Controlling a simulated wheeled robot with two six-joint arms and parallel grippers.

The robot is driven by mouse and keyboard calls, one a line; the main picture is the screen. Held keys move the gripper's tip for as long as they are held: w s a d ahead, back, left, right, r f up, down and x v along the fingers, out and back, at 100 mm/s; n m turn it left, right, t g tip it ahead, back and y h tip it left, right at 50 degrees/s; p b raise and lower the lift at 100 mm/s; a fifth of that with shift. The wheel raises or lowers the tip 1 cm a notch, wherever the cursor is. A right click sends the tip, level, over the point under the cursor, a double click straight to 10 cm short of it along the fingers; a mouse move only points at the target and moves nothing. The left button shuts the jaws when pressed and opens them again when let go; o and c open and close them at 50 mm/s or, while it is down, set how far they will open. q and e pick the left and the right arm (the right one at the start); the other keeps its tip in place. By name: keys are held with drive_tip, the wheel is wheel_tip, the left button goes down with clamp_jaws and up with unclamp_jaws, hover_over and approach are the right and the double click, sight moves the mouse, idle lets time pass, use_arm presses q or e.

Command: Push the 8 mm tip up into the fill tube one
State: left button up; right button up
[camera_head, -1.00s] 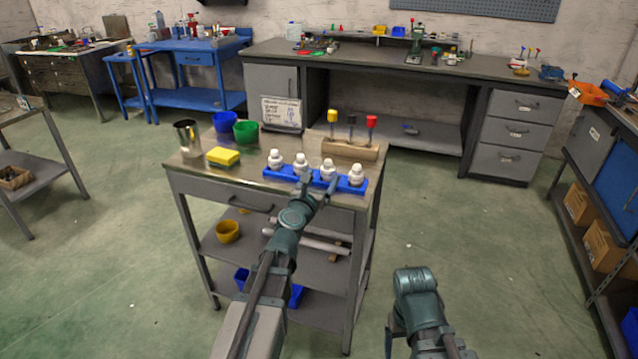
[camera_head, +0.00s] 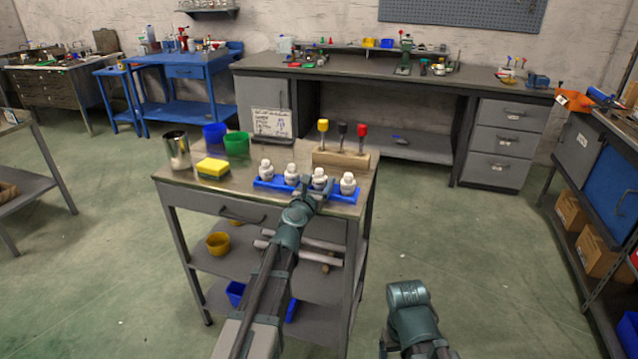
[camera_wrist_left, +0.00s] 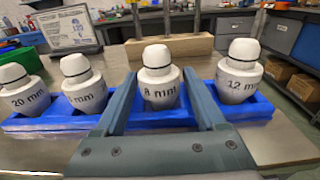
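The 8 mm tip (camera_wrist_left: 159,80) is white with a rounded cap and a black ring. It stands upright in the blue rack (camera_head: 335,195) on the cart top and is third from the left in the head view (camera_head: 319,180). My left gripper (camera_wrist_left: 160,95) is open, one finger on each side of the 8 mm tip. Whether the fingers touch it I cannot tell. The 12 mm tip (camera_wrist_left: 239,75) and the 20 mm tip (camera_wrist_left: 22,92) stand in the same rack. I cannot make out a fill tube. Part of my right arm shows; its gripper does not.
A wooden block (camera_head: 345,160) with yellow, black and red topped tools stands behind the rack. A yellow sponge (camera_head: 212,168), a metal cup (camera_head: 177,150), and blue and green cups (camera_head: 237,145) stand left. The floor right of the cart is clear.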

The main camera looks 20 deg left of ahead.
sight(319, 169)
use_arm(q)
clamp_jaws()
drive_tip(key=shift+r, duration=0.1)
drive_tip(key=shift+r+p, duration=2.4)
drive_tip(key=shift+p, duration=0.15)
wheel_tip(319, 169, up, 14)
drive_tip(key=p, duration=1.4)
drive_tip(key=shift+r, duration=0.25)
